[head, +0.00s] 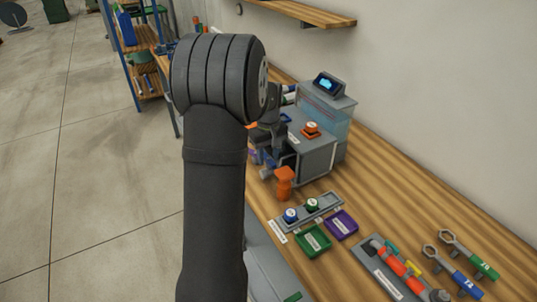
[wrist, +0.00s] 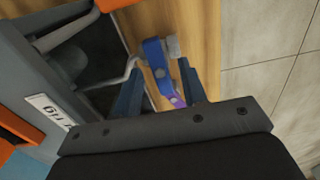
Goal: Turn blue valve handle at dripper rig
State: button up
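The blue valve handle (wrist: 155,54) shows in the wrist view just beyond and partly between my fingertips, with a grey end piece at its right. My gripper (wrist: 159,69) is open, with one dark blue finger on each side of the handle's line and visible gaps; I see no clear contact. A small purple part (wrist: 178,101) shows between the fingers, nearer the palm.
An orange handle (head: 285,178) stands at the rig's front corner. A grey tray with blue and green knobs (head: 306,212), a green bin (head: 313,241), a purple bin (head: 341,224) and wrenches (head: 459,268) lie on the wooden bench (head: 400,190). A shelf (head: 300,13) is on the wall.

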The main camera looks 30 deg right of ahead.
aim_at(268, 159)
notch_tip(268, 159, up, 18)
jog(key=shift+f, duration=0.25)
dwell(0.4)
dwell(0.4)
notch_tip(268, 159, down, 18)
jog(key=shift+r, duration=0.2)
dwell(0.4)
